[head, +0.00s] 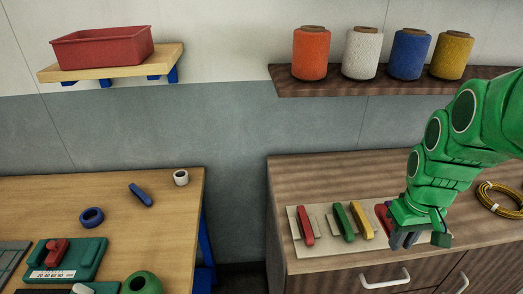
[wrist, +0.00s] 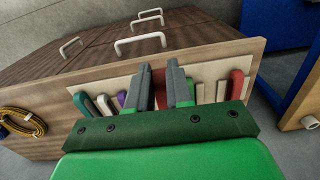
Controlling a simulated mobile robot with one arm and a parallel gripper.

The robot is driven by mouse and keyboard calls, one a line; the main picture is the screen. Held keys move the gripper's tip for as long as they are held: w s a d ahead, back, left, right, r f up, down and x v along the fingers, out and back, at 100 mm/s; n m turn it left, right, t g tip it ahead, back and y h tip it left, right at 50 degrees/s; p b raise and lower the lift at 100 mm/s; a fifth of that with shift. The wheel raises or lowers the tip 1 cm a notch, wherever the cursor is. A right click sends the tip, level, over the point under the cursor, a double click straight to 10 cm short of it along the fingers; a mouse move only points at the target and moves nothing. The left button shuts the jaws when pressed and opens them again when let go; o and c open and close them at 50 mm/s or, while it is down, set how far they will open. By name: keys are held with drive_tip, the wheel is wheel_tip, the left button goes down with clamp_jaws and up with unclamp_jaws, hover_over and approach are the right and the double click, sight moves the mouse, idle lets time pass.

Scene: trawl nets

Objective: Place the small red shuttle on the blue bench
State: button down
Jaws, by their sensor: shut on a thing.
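My gripper (head: 408,238) is low over the pale board (head: 313,250) on the wooden cabinet at right. In the wrist view its two grey fingers (wrist: 166,88) are shut on a red shuttle (wrist: 159,88), mostly hidden between them. In the head view part of this red shuttle (head: 384,211) shows beside my gripper. Whether it is clear of the board, I cannot tell. Another red shuttle (head: 304,226) lies at the board's left end. The blue-legged bench (head: 160,190) with a wooden top stands at left.
Green (head: 344,222) and yellow (head: 362,220) shuttles lie left of my gripper. A coiled yellow cable (head: 497,198) lies at right. The bench holds a blue shuttle (head: 140,195), blue ring (head: 91,217), white roll (head: 181,177) and green block (head: 75,262). Some bench top between them is bare.

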drive_tip(key=shift+w, duration=0.1)
drive_tip(key=w+a+f+n, duration=0.1)
drive_tip(key=w+a+n, duration=0.5)
drive_tip(key=a, duration=0.5)
drive_tip(key=w+a+f+n, duration=0.1)
drive_tip(key=w+a+n, duration=0.3)
drive_tip(key=w+a, duration=0.55)
drive_tip(key=s+a+f+n, duration=0.15)
drive_tip(key=a+n, duration=0.25)
drive_tip(key=a, duration=1)
drive_tip(key=s+a+f+n, duration=0.15)
drive_tip(key=a+n, duration=0.25)
drive_tip(key=a, duration=0.9)
hover_over(176, 232)
drive_tip(key=s+d, duration=0.1)
wheel_tip(176, 232, down, 7)
drive_tip(key=shift+s+f, duration=0.1)
drive_tip(key=shift+s, duration=0.05)
drive_tip(key=shift+w+a+f, duration=0.25)
drive_tip(key=shift+w+f, duration=0.15)
drive_tip(key=shift+f, duration=0.2)
drive_tip(key=shift+w+a+f, duration=0.2)
drive_tip(key=shift+w+f, duration=0.15)
drive_tip(key=shift+f, duration=1.6)
